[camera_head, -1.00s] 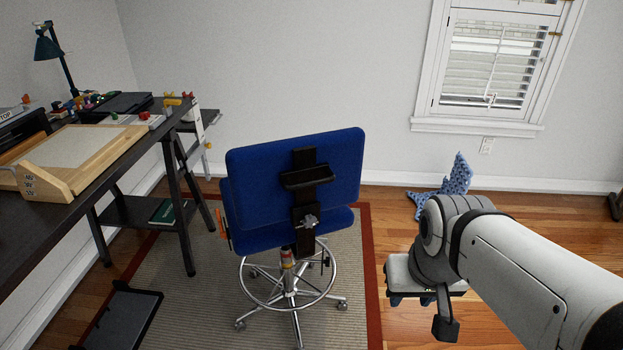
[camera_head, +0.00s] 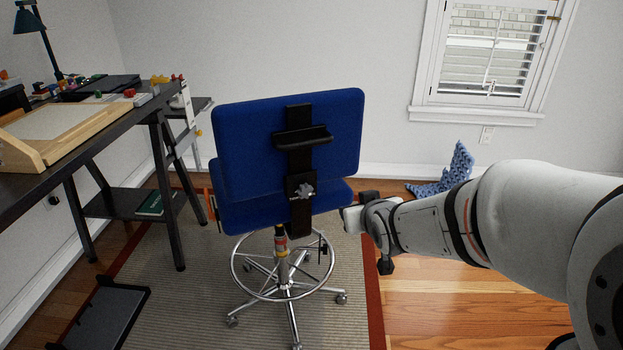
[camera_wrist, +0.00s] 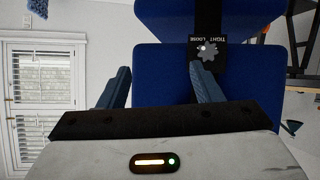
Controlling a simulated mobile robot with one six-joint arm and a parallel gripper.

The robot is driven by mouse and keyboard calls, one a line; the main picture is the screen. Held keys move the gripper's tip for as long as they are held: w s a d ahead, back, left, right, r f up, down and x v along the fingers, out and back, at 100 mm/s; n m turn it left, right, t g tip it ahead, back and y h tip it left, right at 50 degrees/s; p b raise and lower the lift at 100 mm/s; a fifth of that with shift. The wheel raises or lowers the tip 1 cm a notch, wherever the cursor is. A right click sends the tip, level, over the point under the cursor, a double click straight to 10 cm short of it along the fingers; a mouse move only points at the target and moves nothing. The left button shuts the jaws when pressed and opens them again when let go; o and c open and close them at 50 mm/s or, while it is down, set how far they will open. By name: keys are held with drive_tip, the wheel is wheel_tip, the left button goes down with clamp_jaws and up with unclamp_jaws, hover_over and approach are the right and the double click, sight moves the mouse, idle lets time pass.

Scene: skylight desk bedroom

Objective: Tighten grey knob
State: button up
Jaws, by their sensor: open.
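The grey knob (camera_head: 304,192) sits on the black bracket at the back of the blue chair (camera_head: 288,140). In the wrist view the lobed grey knob (camera_wrist: 208,49) shows on a dark plate marked TIGHT and LOOSE. My gripper (camera_head: 350,218) is just right of the chair in the head view, its fingers partly hidden. In the wrist view my gripper (camera_wrist: 160,82) is open, with two blue-grey fingers spread apart and nothing between them. The knob lies beyond the right fingertip, apart from it as far as I can tell.
A dark desk (camera_head: 60,180) with a drawing board (camera_head: 70,135) stands at the left. A black tray (camera_head: 100,315) lies on the floor at lower left. A blue patterned object (camera_head: 447,172) rests by the wall. Wooden floor (camera_head: 430,310) is clear at the right.

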sight(307, 194)
drive_tip(key=w+a+f+n+t+y+b, duration=0.1)
drive_tip(key=w+a+f+y+b, duration=0.1)
drive_tip(key=w+a, duration=0.2)
drive_tip(key=w+a+f+n+t+y+b, duration=0.1)
drive_tip(key=w+a+f+t+b, duration=0.1)
drive_tip(key=w+a+b, duration=0.1)
drive_tip(key=w+a+f+n+t+y+b, duration=0.1)
drive_tip(key=w+a+f+y+b, duration=0.1)
drive_tip(key=w+a, duration=0.3)
drive_tip(key=shift+w+f+t+y+b, duration=0.2)
drive_tip(key=shift+w+t+y+b, duration=0.1)
drive_tip(key=shift+w+t, duration=0.1)
drive_tip(key=c, duration=0.9)
drive_tip(key=shift+a, duration=0.1)
drive_tip(key=shift+c, duration=0.5)
